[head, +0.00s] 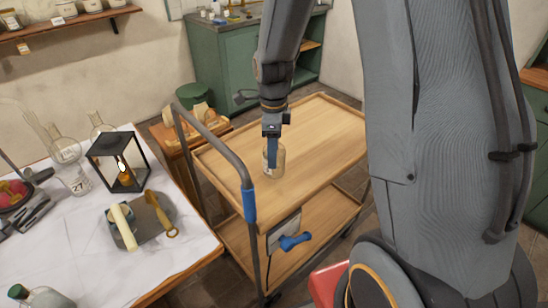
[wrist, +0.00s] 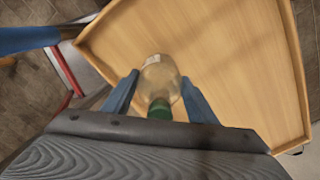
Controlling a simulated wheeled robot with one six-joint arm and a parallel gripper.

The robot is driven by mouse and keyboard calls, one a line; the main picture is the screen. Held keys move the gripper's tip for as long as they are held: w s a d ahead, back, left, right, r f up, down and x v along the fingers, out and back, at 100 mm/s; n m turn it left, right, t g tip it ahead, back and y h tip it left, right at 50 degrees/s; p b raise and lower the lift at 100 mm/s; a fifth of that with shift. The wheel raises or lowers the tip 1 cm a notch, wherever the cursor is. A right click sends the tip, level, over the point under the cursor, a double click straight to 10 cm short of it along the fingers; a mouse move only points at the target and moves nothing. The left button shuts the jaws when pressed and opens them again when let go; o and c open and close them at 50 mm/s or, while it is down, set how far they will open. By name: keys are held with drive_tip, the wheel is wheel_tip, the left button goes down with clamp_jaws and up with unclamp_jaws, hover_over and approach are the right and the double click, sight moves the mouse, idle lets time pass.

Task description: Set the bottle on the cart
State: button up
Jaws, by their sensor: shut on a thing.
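The bottle (head: 279,161) is clear glass with a pale label and shows at the left part of the cart's top shelf in the head view. In the wrist view the bottle (wrist: 160,76) has a green cap and sits between the blue fingers. My gripper (head: 272,153) points down and is shut on it; it also shows in the wrist view (wrist: 158,92). The wooden cart (head: 325,125) has a raised rim and a lower shelf. The bottle is over the top shelf; whether its base touches the wood I cannot tell.
The cart's grey push handle (head: 225,155) rises at its left. A marble table (head: 75,225) at the left holds a black lantern (head: 120,165), flasks and a plate. A small wooden stand (head: 185,135) is behind the handle. The rest of the cart's top is clear.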

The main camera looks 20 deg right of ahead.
drive_tip(key=shift+f+p, duration=0.3)
drive_tip(key=shift+f, duration=1.45)
drive_tip(key=shift+f, duration=0.1)
drive_tip(key=o, duration=1.4)
wheel_tip(320, 180, up, 11)
drive_tip(key=shift+f+b, duration=0.2)
drive_tip(key=shift+b, duration=0.85)
drive_tip(key=shift+r, duration=0.7)
drive_tip(key=shift+s+n, duration=0.2)
drive_tip(key=shift+n, duration=0.1)
drive_tip(key=s+f+n, duration=0.1)
drive_tip(key=s+n, duration=0.4)
drive_tip(key=n, duration=0.2)
drive_tip(key=s+f+n, duration=0.1)
drive_tip(key=s+n, duration=0.4)
drive_tip(key=n, duration=0.2)
drive_tip(key=s+f+n, duration=0.1)
drive_tip(key=s+n, duration=0.4)
drive_tip(key=n, duration=0.3)
drive_tip(key=shift+f+t, duration=0.15)
drive_tip(key=shift+t, duration=0.25)
